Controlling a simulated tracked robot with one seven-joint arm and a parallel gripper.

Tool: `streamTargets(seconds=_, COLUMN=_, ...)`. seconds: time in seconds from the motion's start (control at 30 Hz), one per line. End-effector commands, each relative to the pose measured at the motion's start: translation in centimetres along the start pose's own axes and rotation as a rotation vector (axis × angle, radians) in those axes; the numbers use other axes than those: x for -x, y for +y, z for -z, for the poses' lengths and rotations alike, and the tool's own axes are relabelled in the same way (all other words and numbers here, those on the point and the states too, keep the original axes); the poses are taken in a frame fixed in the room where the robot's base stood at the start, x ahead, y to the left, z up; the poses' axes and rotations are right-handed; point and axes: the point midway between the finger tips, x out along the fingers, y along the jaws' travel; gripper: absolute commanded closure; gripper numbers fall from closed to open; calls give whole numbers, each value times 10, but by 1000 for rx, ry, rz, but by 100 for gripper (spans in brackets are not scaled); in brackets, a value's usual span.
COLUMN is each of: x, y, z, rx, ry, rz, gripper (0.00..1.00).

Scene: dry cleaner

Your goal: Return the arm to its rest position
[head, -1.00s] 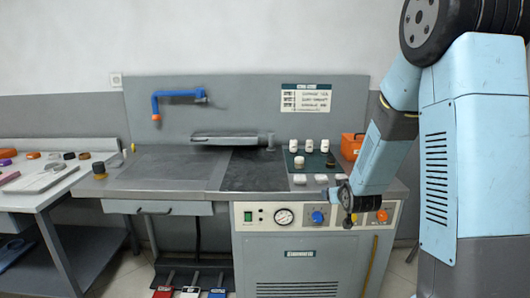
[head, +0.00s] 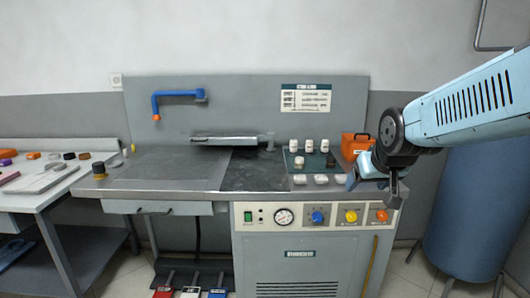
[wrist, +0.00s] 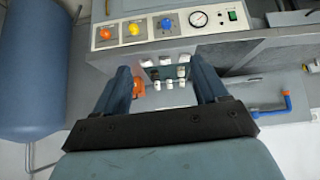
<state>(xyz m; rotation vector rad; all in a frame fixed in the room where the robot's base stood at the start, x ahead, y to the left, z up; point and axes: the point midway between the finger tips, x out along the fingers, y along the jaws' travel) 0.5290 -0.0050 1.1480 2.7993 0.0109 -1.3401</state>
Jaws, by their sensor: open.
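My arm (head: 470,110) reaches in from the right edge of the head view, with its end near the right front corner of the press table. My gripper (head: 373,188) is open in front of the orange box, and nothing shows between its fingers. In the wrist view the two dark blue fingers of my gripper (wrist: 160,72) stand wide apart, with white bottles seen beyond the gap.
The press table (head: 165,188) has a control panel with a gauge (head: 284,216) and knobs. White bottles (head: 309,146) and an orange box (head: 355,146) stand at its right. A blue tank (head: 470,205) is at the right. A side table (head: 45,190) is at left.

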Motion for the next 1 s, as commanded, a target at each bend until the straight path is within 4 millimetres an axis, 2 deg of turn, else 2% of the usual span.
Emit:
streamTargets(seconds=0.03, x=15, y=-1, z=-8, rx=-4, ry=-13, rz=1, gripper=27)
streamTargets(seconds=0.2, x=58, y=-3, z=-41, rx=-18, ry=-85, rz=6, gripper=27)
streamTargets(seconds=0.4, x=94, y=-6, z=-75, rx=-31, ry=-155, rz=11, gripper=27)
streamTargets(seconds=0.6, x=107, y=-7, z=-90, rx=-36, ry=-185, rz=13, gripper=27)
streamTargets(seconds=1.0, x=107, y=-7, z=-90, rx=-36, ry=-186, rz=13, gripper=27)
